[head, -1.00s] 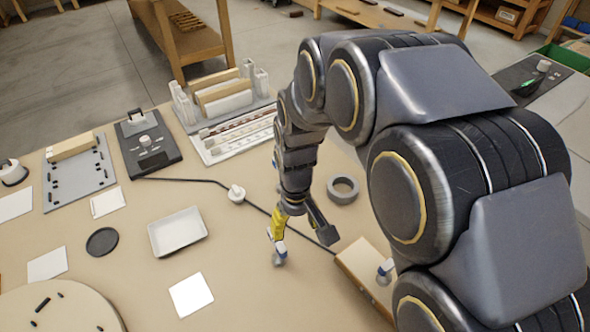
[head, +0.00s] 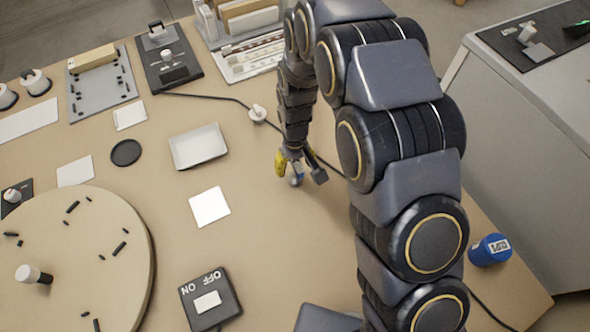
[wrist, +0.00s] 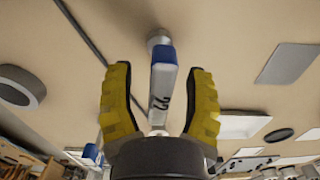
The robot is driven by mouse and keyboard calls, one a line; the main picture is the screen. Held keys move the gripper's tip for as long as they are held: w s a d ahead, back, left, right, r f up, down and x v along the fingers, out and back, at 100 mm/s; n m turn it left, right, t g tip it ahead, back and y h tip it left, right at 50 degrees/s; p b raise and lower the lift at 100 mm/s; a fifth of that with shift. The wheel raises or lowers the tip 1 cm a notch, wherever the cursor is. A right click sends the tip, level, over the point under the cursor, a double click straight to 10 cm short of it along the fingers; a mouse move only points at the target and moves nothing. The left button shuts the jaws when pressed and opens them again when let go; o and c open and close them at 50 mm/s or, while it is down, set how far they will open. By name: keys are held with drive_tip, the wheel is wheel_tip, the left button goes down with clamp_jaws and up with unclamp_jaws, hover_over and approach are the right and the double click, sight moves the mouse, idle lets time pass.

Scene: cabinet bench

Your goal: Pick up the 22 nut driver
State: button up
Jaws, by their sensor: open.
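The 22 nut driver (wrist: 163,85) has a pale shaft marked 22, a blue band and a grey end. In the wrist view it runs between the two yellow fingers of my gripper (wrist: 159,72), with gaps on both sides. My gripper is open around it and not closed on it.
A dark cable (head: 213,97) crosses the bench behind my gripper. A white card (head: 210,207) and a white tray (head: 198,146) lie to its left. A round wooden disc (head: 70,270) fills the front left. A switch box (head: 210,300) is in front. A grey ring (wrist: 20,84) shows in the wrist view.

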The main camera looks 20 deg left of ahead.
clamp_jaws()
idle(0.3)
